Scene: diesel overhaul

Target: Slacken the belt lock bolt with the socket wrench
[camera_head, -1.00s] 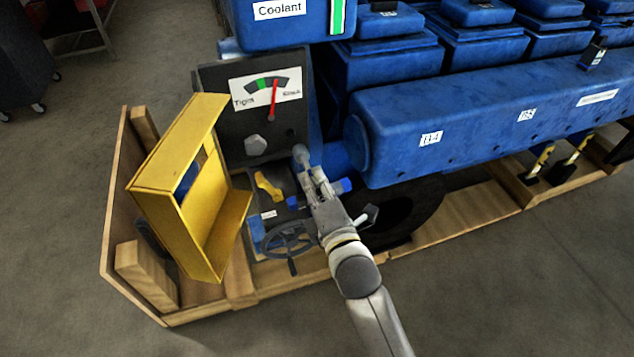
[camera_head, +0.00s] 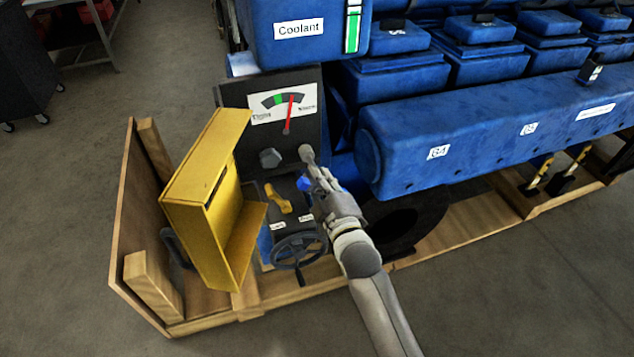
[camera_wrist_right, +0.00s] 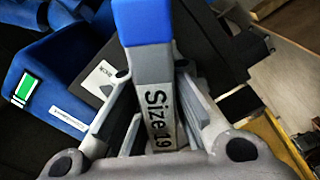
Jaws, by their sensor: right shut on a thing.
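My right gripper (camera_head: 318,180) is shut on the socket wrench. The wrench's grey socket end (camera_head: 306,153) sticks up beyond the fingers, and its blue handle end (camera_head: 305,184) shows beside them. In the right wrist view the blue part (camera_wrist_right: 143,22) and a grey shaft marked "Size 19" (camera_wrist_right: 160,115) lie between the fingers. The grey hex-headed lock bolt (camera_head: 270,158) is on the dark panel (camera_head: 240,125), left of the socket and apart from it in the picture. The gauge (camera_head: 284,103) above has its red needle right of the green band. My left gripper is not in view.
A yellow open guard (camera_head: 205,200) stands left of the panel. A handwheel (camera_head: 299,250) and a yellow lever (camera_head: 278,198) are below the bolt. The blue engine (camera_head: 480,130) fills the right. A wooden pallet (camera_head: 470,232) lies underneath.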

